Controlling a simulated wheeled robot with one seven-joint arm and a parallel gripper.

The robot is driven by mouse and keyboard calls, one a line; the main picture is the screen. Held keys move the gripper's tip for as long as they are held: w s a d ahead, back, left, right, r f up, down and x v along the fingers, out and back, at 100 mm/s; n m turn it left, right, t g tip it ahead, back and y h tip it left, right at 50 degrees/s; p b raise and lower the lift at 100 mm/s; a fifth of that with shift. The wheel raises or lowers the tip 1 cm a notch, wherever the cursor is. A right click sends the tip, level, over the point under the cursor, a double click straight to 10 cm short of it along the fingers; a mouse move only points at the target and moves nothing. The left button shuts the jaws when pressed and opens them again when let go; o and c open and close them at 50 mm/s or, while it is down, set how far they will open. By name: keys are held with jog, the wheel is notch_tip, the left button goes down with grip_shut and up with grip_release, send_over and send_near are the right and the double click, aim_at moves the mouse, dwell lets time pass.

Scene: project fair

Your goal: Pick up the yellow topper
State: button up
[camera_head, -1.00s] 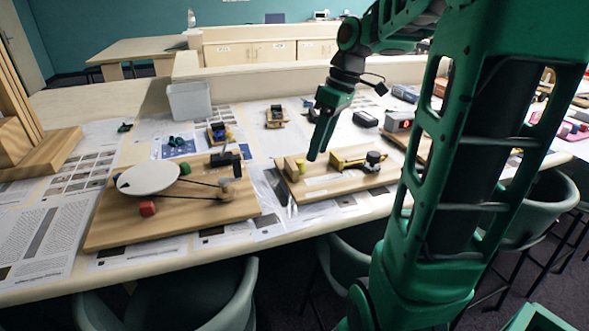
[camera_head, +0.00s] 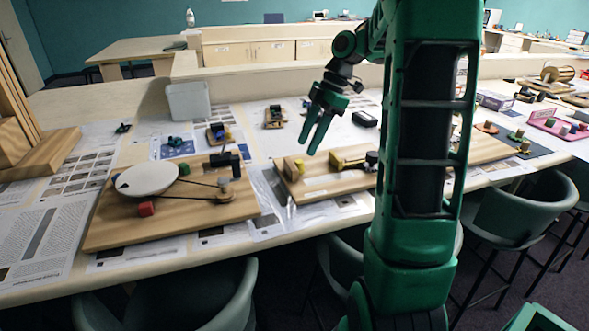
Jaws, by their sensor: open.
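My gripper (camera_head: 308,148) is open and empty, its two green fingers pointing down, apart, above the left end of the middle wooden board (camera_head: 322,188). A small yellowish block (camera_head: 299,165) stands on that board, just below the fingertips and apart from them as far as I can see. A larger yellow piece (camera_head: 338,160) lies on the same board to the right. A small yellow knob (camera_head: 228,134) shows on a little device farther left. I cannot tell for sure which of these is the yellow topper.
A grey bin (camera_head: 188,101) stands behind. Papers cover much of the table. Chairs (camera_head: 522,220) stand along the front. My arm hides part of the middle board's right side.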

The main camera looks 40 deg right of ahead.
aim_at(299, 161)
jog(key=shift+w+x, duration=0.2)
jog(key=shift+x, duration=2.6)
jog(key=c, duration=1.1)
